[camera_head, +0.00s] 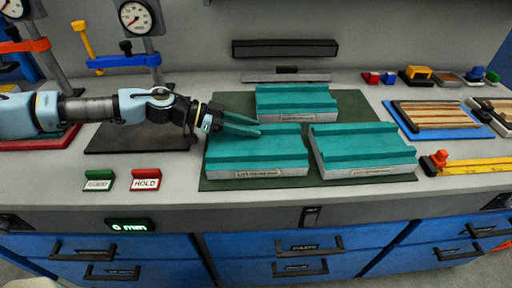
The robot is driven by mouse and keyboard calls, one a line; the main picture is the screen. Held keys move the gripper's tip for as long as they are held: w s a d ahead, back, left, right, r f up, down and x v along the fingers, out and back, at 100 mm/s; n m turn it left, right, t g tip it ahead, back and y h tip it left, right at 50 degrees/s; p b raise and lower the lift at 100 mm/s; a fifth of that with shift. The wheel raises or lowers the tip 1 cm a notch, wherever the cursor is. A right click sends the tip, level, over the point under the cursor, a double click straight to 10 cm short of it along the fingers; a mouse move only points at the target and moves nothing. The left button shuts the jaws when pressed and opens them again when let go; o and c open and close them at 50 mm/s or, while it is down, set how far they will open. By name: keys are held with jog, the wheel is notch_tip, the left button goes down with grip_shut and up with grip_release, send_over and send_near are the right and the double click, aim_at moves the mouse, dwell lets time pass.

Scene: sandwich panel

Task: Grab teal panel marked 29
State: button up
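Three teal-topped sandwich panels with pale edges lie flat on a dark green mat (350,102). One panel (260,154) is at front left, one panel (362,147) at front right, and one panel (297,98) behind them. Each has a small label on its front edge, too small to read, so I cannot tell which is marked 29. My gripper (259,129) reaches in from the left, over the back part of the front-left panel. Its two fingers are apart with nothing seen between them. I cannot tell whether they touch the panel.
Two gauge stands with clamps are at left, over a red base (38,140) and a dark base (130,142). Small green and red signs (146,180) stand at front left. A blue tray (396,108) with a wooden piece and a yellow rule (478,167) are at right.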

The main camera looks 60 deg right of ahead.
grip_shut()
dwell(0.5)
